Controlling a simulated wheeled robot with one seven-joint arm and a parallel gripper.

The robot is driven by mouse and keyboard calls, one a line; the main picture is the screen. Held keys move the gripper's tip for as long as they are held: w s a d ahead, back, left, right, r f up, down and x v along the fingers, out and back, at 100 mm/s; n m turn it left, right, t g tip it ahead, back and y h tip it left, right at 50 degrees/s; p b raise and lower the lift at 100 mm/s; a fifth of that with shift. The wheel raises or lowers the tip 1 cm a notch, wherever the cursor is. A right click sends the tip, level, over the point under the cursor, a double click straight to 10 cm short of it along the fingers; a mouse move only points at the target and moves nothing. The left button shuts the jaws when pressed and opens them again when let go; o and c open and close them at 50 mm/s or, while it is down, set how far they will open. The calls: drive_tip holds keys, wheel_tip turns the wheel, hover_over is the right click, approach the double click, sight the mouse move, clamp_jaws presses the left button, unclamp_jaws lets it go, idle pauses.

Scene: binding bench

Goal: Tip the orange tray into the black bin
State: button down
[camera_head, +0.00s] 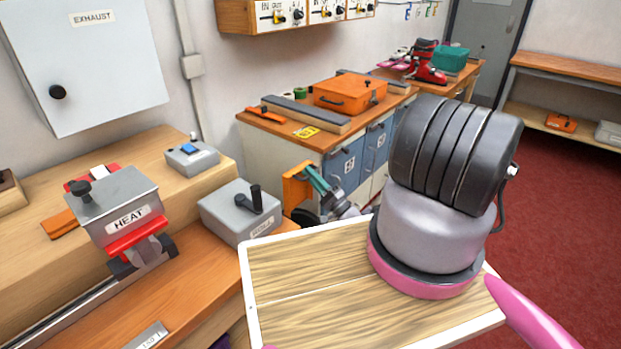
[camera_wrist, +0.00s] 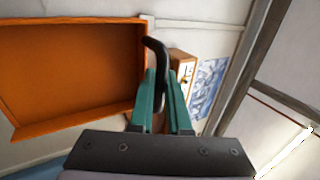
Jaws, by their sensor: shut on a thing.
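The orange tray (camera_wrist: 70,75) fills the left of the wrist view, with its open inside and raised rim showing. I see nothing lying in the part that shows. Its black handle (camera_wrist: 153,50) stands between the teal fingers of my gripper (camera_wrist: 160,85), which are shut on it. In the head view the tray (camera_head: 295,188) is small and partly hidden, beside my gripper (camera_head: 312,175) in front of the cabinets. It seems tilted on edge there; the exact angle is hard to tell. I cannot make out the black bin in either view.
A grey crank box (camera_head: 240,212) and a HEAT unit (camera_head: 120,205) stand on the left bench. Behind the tray, a cabinet bench carries an orange box (camera_head: 350,93). A red machine (camera_head: 428,65) stands farther back. Open red carpet (camera_head: 565,200) lies at the right.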

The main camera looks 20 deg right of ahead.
wheel_tip(320, 180, up, 2)
drive_tip(key=g, duration=0.1)
drive_tip(key=g+h, duration=0.2)
drive_tip(key=g, duration=0.1)
drive_tip(key=shift+r, duration=0.25)
wheel_tip(320, 180, up, 2)
drive_tip(key=g+h, duration=0.1)
drive_tip(key=g, duration=0.1)
drive_tip(key=g+h, duration=0.1)
drive_tip(key=g, duration=0.1)
drive_tip(key=shift+r+h, duration=0.2)
drive_tip(key=shift+h, duration=0.2)
drive_tip(key=r+g+h, duration=0.1)
drive_tip(key=g+h, duration=0.1)
drive_tip(key=g, duration=0.1)
drive_tip(key=shift+r, duration=0.4)
drive_tip(key=r+g+h, duration=0.2)
drive_tip(key=g, duration=0.1)
drive_tip(key=shift+w+a, duration=0.1)
drive_tip(key=shift+r+g+h, duration=0.1)
drive_tip(key=shift+g+h, duration=0.4)
drive_tip(key=shift+g, duration=0.2)
